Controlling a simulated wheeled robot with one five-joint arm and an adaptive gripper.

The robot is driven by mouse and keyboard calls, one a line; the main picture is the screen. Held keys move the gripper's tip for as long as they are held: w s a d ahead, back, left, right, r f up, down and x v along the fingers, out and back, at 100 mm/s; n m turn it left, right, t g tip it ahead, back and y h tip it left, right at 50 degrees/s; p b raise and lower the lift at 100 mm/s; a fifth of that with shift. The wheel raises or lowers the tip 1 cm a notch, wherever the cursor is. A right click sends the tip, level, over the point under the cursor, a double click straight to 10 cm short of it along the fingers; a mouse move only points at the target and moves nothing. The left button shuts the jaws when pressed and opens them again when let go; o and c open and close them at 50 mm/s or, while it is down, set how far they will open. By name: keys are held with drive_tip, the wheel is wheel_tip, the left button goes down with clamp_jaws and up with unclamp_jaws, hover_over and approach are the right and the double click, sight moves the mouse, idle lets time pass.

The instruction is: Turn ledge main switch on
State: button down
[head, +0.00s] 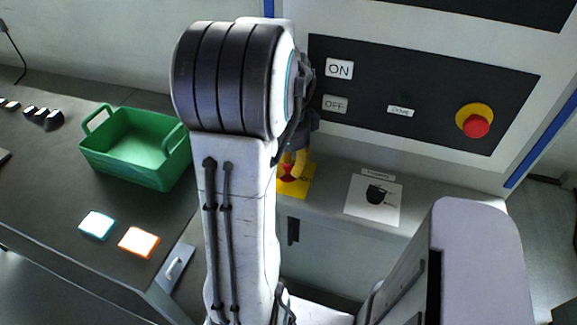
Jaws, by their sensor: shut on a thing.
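The ledge main switch has a yellow plate (296,188) on the grey ledge below the black panel, with a red handle (287,172) on it. Dark lettering shows at the plate's right side, too small to read surely. My gripper (292,166) points down at the switch from above. Its yellow fingers are shut on the red handle, as far as they show. My arm hides the left part of the switch and gripper, so the handle's angle cannot be told.
A black panel carries an ON label (339,69), an OFF label (335,104) and a red stop button (476,122). A card with a dark cup picture (374,199) lies on the ledge. A green crate (122,171) and two small tiles stand on the left counter.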

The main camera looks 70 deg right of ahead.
sight(288, 166)
drive_tip(key=shift+f+m, duration=0.1)
drive_tip(key=shift+m, duration=1.8)
drive_tip(key=c, duration=1.1)
unclamp_jaws()
wheel_tip(288, 166, up, 12)
drive_tip(key=shift+r, duration=0.1)
